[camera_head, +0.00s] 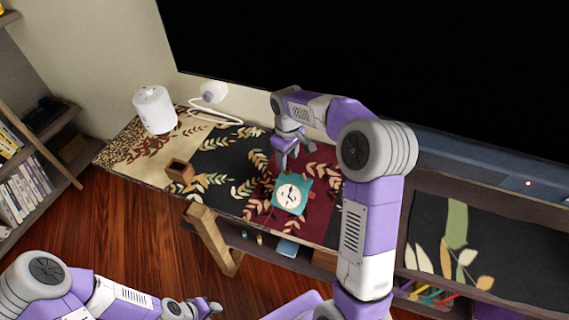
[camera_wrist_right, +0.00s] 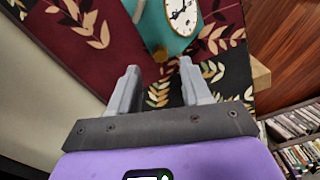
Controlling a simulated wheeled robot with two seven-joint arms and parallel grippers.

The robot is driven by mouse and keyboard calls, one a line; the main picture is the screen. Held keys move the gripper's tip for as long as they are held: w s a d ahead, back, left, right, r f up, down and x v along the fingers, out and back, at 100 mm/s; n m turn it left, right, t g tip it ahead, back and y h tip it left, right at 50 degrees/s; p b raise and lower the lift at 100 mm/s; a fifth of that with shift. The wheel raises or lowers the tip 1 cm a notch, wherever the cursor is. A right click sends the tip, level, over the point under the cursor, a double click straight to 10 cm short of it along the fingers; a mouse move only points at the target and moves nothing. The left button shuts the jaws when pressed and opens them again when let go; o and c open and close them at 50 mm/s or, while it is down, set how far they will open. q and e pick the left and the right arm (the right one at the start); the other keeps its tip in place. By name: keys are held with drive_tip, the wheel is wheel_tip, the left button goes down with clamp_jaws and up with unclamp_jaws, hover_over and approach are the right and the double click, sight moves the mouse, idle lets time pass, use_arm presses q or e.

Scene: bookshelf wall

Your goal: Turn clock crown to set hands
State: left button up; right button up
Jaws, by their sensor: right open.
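The clock (camera_head: 290,194) is a teal square block with a white round face and dark hands. It sits on the dark red leaf-patterned part of the shelf top. It also shows at the top of the right wrist view (camera_wrist_right: 165,22), cut off by the frame edge. A small brownish piece at its near edge may be the crown; I cannot tell. My right gripper (camera_head: 291,163) is open and empty, just behind the clock and apart from it. Its two fingers show in the wrist view (camera_wrist_right: 158,78). My left gripper (camera_head: 207,307) is low at the bottom, away from the shelf; its jaws are unclear.
A small brown wooden box (camera_head: 180,170) and a white cylinder (camera_head: 155,109) stand left on the shelf top. A white cabled device (camera_head: 213,92) is near the wall. A large black screen (camera_head: 400,60) rises behind. A bookshelf (camera_head: 30,180) stands at far left.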

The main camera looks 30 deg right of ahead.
sight(287, 171)
wheel_tip(287, 171, down, 5)
drive_tip(key=shift+r+b, duration=0.2)
drive_tip(key=shift+b, duration=0.45)
drive_tip(key=shift+c, duration=0.5)
clamp_jaws()
